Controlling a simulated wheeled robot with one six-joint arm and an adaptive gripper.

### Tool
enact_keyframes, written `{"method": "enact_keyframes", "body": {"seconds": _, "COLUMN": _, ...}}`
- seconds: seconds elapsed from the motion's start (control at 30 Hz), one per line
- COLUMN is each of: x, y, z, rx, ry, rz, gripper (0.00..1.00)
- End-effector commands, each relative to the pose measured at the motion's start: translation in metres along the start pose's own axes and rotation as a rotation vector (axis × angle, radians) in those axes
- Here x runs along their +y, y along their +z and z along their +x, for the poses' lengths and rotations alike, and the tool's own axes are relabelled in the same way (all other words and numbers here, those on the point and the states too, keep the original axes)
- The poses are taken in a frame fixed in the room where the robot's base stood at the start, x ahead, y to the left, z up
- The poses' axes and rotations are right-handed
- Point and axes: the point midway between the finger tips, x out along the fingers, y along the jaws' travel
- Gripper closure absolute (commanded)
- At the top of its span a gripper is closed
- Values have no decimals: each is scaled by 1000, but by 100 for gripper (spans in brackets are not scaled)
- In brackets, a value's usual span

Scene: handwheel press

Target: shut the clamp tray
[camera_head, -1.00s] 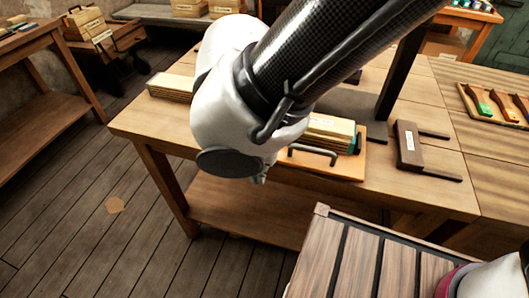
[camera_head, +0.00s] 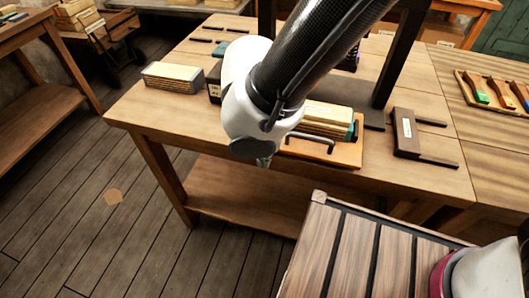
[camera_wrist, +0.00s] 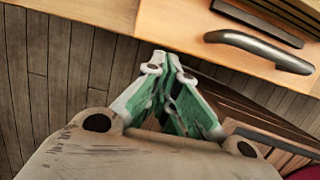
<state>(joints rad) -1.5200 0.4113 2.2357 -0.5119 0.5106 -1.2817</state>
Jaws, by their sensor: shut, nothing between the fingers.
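The clamp tray (camera_head: 345,152) is an orange-brown wooden board at the front edge of the table, below the press. It carries a stack of pale and green layers (camera_head: 325,118). Its dark bar handle (camera_head: 310,140) faces the front; in the wrist view the handle (camera_wrist: 258,50) is grey and lies upper right on the tray's pale wood (camera_wrist: 185,18). My gripper (camera_wrist: 168,62) has green-and-white fingers that meet at the tips. It is shut and empty, left of and below the handle, apart from it in the picture. In the head view my wrist hides the tray's left part.
The press's dark upright (camera_head: 398,60) stands behind the tray. A brown block with a label (camera_head: 406,133) lies to its right, a layered stack (camera_head: 173,78) at left. A slatted surface (camera_head: 350,250) fills the lower right.

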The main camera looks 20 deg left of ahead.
Motion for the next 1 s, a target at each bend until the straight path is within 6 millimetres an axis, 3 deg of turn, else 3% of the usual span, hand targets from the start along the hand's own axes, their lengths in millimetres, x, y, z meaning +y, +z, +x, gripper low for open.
{"method": "enact_keyframes", "body": {"seconds": 0.27, "x": 0, "y": 18, "z": 4, "rx": 0, "ry": -1, "rz": 4, "gripper": 100}}
{"method": "enact_keyframes", "body": {"seconds": 0.8, "x": -1, "y": 129, "z": 33, "rx": 0, "ry": -1, "rz": 5, "gripper": 100}}
{"method": "enact_keyframes", "body": {"seconds": 1.0, "x": 0, "y": 158, "z": 40, "rx": 0, "ry": 0, "rz": 2, "gripper": 100}}
